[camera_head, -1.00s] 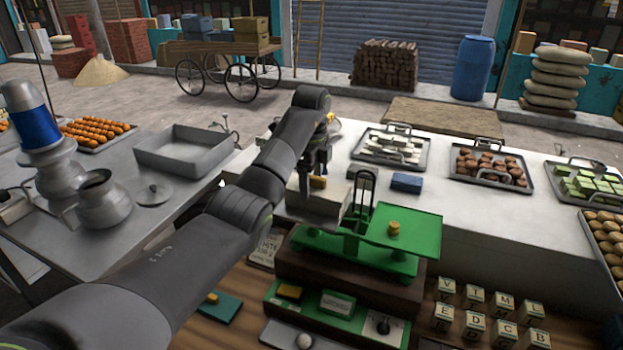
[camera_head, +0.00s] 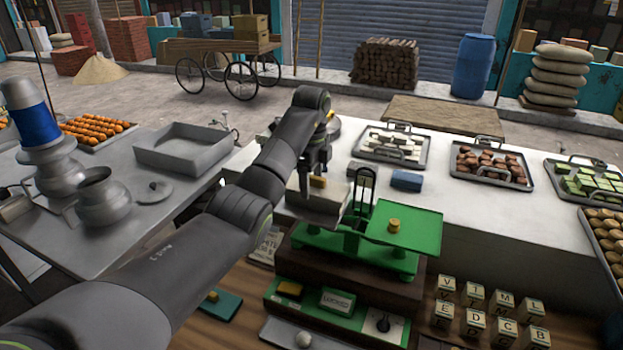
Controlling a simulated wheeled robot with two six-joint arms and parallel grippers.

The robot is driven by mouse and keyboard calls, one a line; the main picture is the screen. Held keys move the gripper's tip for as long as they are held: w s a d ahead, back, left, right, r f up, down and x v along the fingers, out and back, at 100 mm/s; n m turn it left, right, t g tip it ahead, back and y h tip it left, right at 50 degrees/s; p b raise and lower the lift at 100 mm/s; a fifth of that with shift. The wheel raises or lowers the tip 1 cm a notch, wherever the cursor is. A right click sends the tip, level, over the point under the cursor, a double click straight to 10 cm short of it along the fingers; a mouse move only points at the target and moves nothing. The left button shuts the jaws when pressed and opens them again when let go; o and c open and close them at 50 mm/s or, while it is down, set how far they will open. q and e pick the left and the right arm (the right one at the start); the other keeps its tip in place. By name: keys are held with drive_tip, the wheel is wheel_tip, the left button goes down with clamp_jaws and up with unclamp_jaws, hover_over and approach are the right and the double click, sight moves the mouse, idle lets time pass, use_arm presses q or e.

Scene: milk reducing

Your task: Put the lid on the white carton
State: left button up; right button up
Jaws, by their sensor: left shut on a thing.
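A pale box-like thing (camera_head: 312,201), which looks like the white carton, is at the left pan side of the green scale. My left gripper (camera_head: 318,176) points down right over it. It is shut on a small yellow piece (camera_head: 318,182) at the top, which looks like a lid's knob. My arm hides part of the box and the lid's edges, so I cannot tell whether lid and carton touch. My right gripper is not in view.
The green scale (camera_head: 405,228) has an upright post beside the box and a yellow weight on its right pan. A blue box (camera_head: 406,180) lies behind. Lettered blocks (camera_head: 474,295) stand at the front right. A teal plate (camera_head: 222,305) lies at the front left.

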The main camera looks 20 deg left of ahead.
use_arm(q)
drive_tip(key=o, duration=1.3)
